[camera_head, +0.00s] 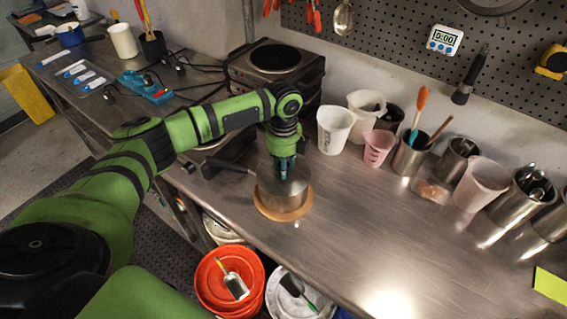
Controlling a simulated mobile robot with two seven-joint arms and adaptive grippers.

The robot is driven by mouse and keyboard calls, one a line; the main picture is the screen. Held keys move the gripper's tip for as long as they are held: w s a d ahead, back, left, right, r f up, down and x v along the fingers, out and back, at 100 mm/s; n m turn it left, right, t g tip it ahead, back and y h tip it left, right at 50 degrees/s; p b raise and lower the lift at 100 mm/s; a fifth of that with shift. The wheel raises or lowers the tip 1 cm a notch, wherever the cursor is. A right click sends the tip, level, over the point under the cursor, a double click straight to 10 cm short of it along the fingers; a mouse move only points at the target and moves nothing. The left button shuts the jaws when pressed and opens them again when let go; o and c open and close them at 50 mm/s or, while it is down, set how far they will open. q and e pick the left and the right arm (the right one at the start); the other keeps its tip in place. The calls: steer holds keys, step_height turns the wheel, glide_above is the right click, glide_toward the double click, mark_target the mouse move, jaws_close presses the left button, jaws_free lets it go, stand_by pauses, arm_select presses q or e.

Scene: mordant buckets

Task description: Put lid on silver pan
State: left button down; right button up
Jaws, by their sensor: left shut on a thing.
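The silver pan (283,198) stands upright on a round tan trivet (268,211) on the steel counter. Its dark handle points left. My left gripper (284,172) points straight down at the pan's top and is shut on what seems to be the lid's knob. The lid is small and mostly hidden by the gripper, at the height of the pan's rim. I cannot tell whether it touches the rim all around. My right gripper is not in view.
A hot plate (274,62) stands behind. White cups (334,128), a pink beaker (377,148) and steel canisters (409,155) line the wall at the right. An orange bucket (212,290) and a white bucket (283,302) stand below the counter's front edge. The counter right of the pan is clear.

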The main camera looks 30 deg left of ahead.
arm_select(q)
steer(key=c, duration=0.8)
jaws_free()
steer(key=shift+c, duration=0.2)
steer(key=shift+r, duration=0.1)
step_height(320, 180, up, 12)
